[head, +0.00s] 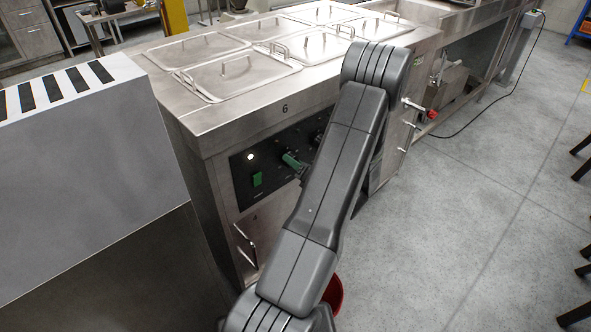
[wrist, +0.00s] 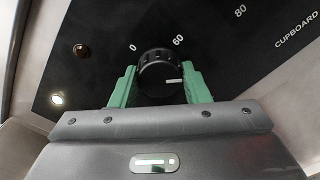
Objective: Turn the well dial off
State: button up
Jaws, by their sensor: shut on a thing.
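A round black dial with a ribbed edge (wrist: 158,66) sits on the black control panel (wrist: 105,22) in the wrist view. Its white mark points right in the picture, away from the printed 0 at its upper left; 60 and 80 are printed to its upper right. My gripper (wrist: 160,84) has one green finger on each side of the dial and is shut on it. In the head view my gripper (head: 292,162) is at the panel (head: 240,168), and the dial cannot be made out there. The dial's own name label is not readable.
A lit lamp (wrist: 57,98) and a dark amber lamp (wrist: 80,50) are left of the dial. The steel counter (head: 190,120) carries several lidded wells.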

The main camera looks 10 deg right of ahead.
jog(key=shift+n+b, duration=13.15)
jog(key=shift+n, duration=0.45)
jog(key=o, duration=1)
jog(key=p+v, duration=0.3)
jog(key=v, duration=1.1)
jog(key=shift+a, duration=0.1)
